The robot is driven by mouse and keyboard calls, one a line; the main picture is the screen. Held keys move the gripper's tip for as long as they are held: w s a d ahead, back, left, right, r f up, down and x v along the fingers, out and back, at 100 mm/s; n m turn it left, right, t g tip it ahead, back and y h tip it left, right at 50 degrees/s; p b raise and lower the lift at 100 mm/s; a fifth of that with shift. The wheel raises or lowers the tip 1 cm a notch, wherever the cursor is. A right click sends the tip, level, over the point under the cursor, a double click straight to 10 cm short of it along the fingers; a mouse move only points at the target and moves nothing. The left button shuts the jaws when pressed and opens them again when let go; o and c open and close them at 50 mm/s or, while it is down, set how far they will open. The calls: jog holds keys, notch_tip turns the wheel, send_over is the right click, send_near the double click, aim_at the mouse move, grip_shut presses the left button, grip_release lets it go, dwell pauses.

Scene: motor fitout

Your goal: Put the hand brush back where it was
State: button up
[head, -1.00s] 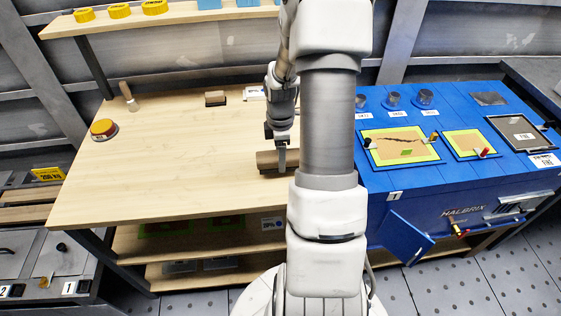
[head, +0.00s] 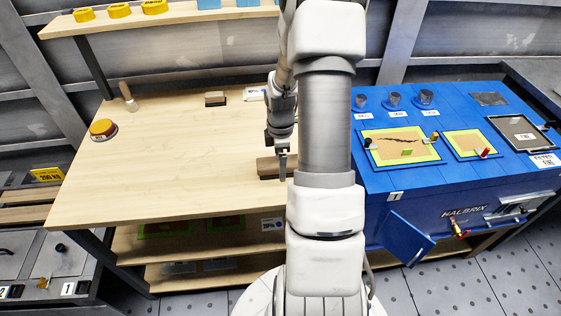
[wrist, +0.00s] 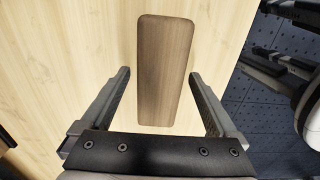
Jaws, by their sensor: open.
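The hand brush appears as a long brown wooden block with rounded corners (wrist: 165,70). In the head view the brown block (head: 267,167) lies near the front right of the wooden workbench (head: 170,170), partly hidden by my arm. My gripper (head: 283,166) is over it with fingers pointing down. In the wrist view my gripper (wrist: 160,78) is open, one finger on each side of the block, with a gap visible on both sides. Any bristles under the block are hidden.
A small dark-and-brown block (head: 215,99) lies at the back. A blue cabinet (head: 455,190) with panels stands right.

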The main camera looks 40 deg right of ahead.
notch_tip(320, 180, up, 12)
jog(key=p, duration=0.1)
jog(key=shift+r+p, duration=0.15)
jog(key=shift+p, duration=0.2)
dwell(0.4)
jog(key=w+a+r+m+t+b, duration=0.2)
jog(key=w+a+r+m+t, duration=0.15)
jog(key=a+r, duration=0.8)
jog(key=w+a+r+m+t+b, duration=0.2)
jog(key=a+r+m+t, duration=0.45)
jog(key=r, duration=0.75)
jog(key=s+a+f+m+g+p, duration=0.1)
jog(key=s+a+f+g+p, duration=0.1)
jog(key=s, duration=0.7)
jog(key=s+a+f+g+p, duration=0.2)
jog(key=s+a+f+p, duration=0.1)
jog(key=s, duration=0.7)
jog(key=shift+a+f+m, duration=0.3)
jog(key=shift+a+m, duration=0.05)
jog(key=shift+m, duration=0.05)
jog(key=shift+s+f, duration=0.15)
jog(key=shift+f, duration=0.05)
jog(key=shift+c, duration=0.3)
